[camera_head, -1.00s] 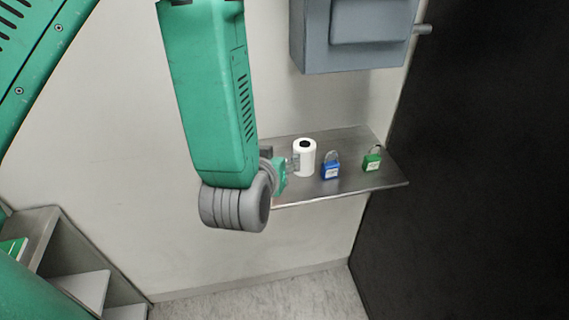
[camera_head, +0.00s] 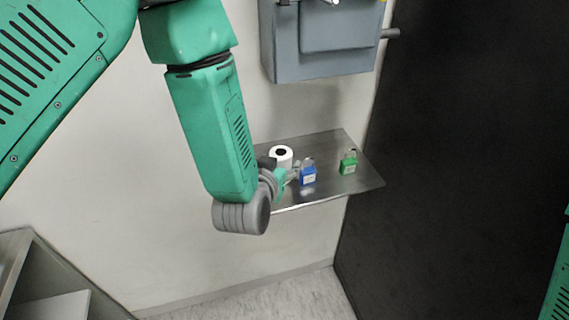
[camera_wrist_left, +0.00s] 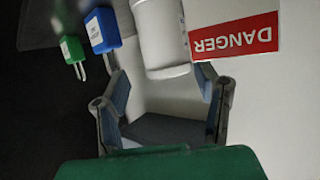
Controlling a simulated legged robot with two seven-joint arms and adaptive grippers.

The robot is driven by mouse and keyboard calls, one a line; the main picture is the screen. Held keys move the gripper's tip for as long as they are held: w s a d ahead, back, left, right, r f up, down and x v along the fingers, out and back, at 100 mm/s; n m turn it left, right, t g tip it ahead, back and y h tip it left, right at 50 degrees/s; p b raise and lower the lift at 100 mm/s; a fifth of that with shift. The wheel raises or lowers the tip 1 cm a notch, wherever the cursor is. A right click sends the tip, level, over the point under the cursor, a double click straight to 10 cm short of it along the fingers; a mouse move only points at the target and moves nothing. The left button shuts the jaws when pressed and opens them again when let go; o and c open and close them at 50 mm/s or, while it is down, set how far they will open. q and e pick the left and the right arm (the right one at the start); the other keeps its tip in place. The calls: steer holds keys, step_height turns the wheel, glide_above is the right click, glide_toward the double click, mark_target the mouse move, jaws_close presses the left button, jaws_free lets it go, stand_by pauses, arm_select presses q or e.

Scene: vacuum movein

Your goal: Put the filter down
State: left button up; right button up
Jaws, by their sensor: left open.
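The filter is a white cylinder (camera_head: 281,155) with a dark hole in its top. It stands upright on the metal shelf (camera_head: 345,186), at the shelf's left part. My left gripper (camera_head: 292,174) is just in front of the filter, partly covering its lower part in the head view. In the left wrist view the gripper (camera_wrist_left: 168,92) is open, with nothing between its fingers. The filter (camera_wrist_left: 162,38) shows there beyond the fingertips, and I see a gap between it and the palm. My right gripper is not in view.
A blue padlock (camera_head: 308,175) stands close to the right of my left gripper. A green padlock (camera_head: 348,164) stands farther right. A grey box (camera_head: 335,50) hangs above the shelf. A red DANGER sign (camera_wrist_left: 236,36) shows beside the filter in the left wrist view.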

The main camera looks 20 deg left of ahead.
mark_target(283, 154)
arm_select(q)
steer(key=w, duration=0.1)
steer(key=w+a+f, duration=0.1)
steer(key=w, duration=0.2)
steer(key=shift+a+f, duration=0.15)
steer(key=shift+f, duration=0.25)
steer(key=shift+s+d+r, duration=0.1)
steer(key=shift+s+d, duration=0.05)
steer(key=shift+d, duration=0.1)
steer(key=c, duration=1)
steer(key=shift+d, duration=0.2)
steer(key=shift+c, duration=0.8)
steer(key=shift+a+r, duration=0.1)
